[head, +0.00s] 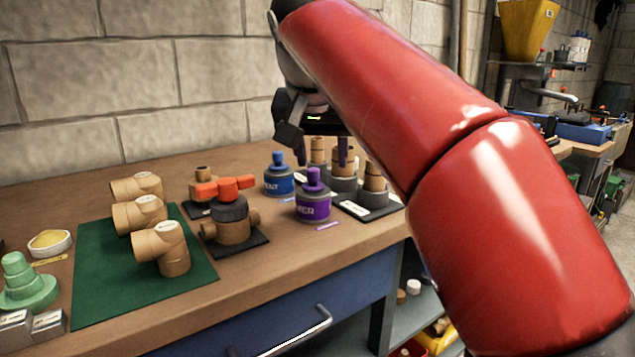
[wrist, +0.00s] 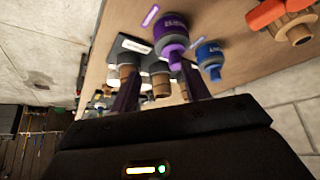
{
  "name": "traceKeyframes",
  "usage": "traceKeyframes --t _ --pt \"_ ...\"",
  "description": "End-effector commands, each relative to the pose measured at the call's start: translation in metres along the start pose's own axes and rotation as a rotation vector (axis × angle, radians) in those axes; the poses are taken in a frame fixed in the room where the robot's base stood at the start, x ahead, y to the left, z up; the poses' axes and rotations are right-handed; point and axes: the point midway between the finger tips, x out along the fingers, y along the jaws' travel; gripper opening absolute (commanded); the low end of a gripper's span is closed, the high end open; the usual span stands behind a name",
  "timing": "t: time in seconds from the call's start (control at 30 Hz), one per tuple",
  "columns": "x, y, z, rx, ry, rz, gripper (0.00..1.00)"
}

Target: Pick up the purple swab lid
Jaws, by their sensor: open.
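The purple swab lid (head: 314,177) sits upright on the purple can (head: 313,207) labelled as primer, on the wooden bench. In the wrist view the swab lid (wrist: 174,57) appears past the fingers, on the purple can (wrist: 168,28). My gripper (head: 322,155) is open and empty, with its dark fingers pointing down. In the head view it hangs close above and behind the lid. In the wrist view the fingers of my gripper (wrist: 162,90) stand apart with no lid between them. The exact gap to the lid is hard to tell.
A blue can (head: 279,175) stands close left of the purple can. Tan pipe fittings (head: 374,180) on dark bases stand just right and behind. A red-handled valve (head: 229,215) and a green mat (head: 110,275) with elbows lie further left. A block wall (head: 130,80) rises behind the bench.

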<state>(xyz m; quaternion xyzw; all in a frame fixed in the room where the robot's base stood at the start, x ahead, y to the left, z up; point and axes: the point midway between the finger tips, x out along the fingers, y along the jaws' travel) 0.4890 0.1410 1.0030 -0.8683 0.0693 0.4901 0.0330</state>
Motion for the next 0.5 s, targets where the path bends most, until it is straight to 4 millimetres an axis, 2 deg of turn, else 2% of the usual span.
traceKeyframes --t 0.03,0.2,0.5 --pt "-0.003 -0.014 -0.005 0.007 0.009 0.002 0.47" --pt "-0.010 -0.031 -0.011 0.034 0.023 0.012 0.47" --pt "0.019 -0.030 -0.012 0.039 0.025 0.014 0.47"
